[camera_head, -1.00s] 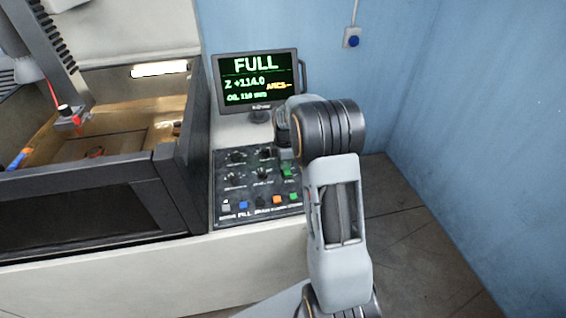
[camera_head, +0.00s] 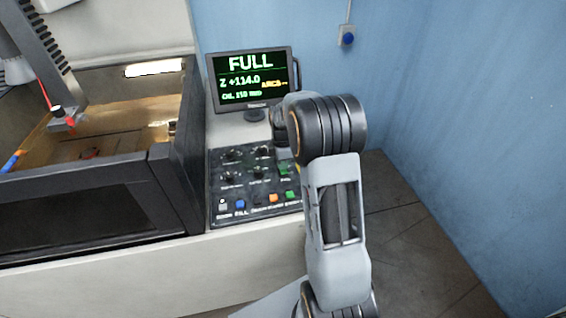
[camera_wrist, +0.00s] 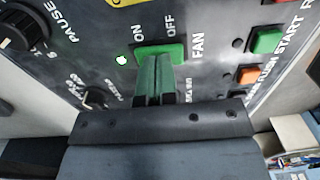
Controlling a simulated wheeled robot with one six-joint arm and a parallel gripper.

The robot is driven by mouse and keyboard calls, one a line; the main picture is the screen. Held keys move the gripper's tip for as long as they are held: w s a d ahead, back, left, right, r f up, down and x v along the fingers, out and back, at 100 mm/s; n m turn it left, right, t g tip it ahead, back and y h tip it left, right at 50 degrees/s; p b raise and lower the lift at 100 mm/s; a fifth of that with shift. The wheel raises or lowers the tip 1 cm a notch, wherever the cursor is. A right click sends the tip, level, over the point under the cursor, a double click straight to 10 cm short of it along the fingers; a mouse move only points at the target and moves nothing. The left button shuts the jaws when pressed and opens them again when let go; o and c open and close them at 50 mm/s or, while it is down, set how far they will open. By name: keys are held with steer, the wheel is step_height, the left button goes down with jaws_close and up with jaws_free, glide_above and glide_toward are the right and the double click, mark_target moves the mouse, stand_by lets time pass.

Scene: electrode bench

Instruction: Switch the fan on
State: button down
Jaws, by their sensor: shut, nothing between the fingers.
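The fan switch (camera_wrist: 160,53) is a green rocker between the ON and OFF marks, beside the word FAN, in the wrist view. A small round lamp (camera_wrist: 122,60) beside the ON mark glows green. My gripper (camera_wrist: 160,68) is shut and empty, its two fingertips together over the switch's lower edge in the picture. Whether they touch it I cannot tell. In the head view the green switch (camera_head: 284,170) shows just left of my arm, on the dark control panel (camera_head: 217,189); my fingertips are hard to make out there.
Green (camera_wrist: 267,40) and orange (camera_wrist: 248,74) buttons lie right of the switch in the wrist view. Black knobs (camera_wrist: 20,30) are at left. A monitor (camera_head: 252,82) stands behind the panel, and a dark-walled tank (camera_head: 165,190) is to its left.

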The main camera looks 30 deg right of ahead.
step_height(320, 180, up, 14)
steer(key=w+p, duration=0.1)
steer(key=w, duration=0.1)
steer(key=shift+d, duration=0.2)
steer(key=shift+f, duration=0.1)
stand_by(0.6)
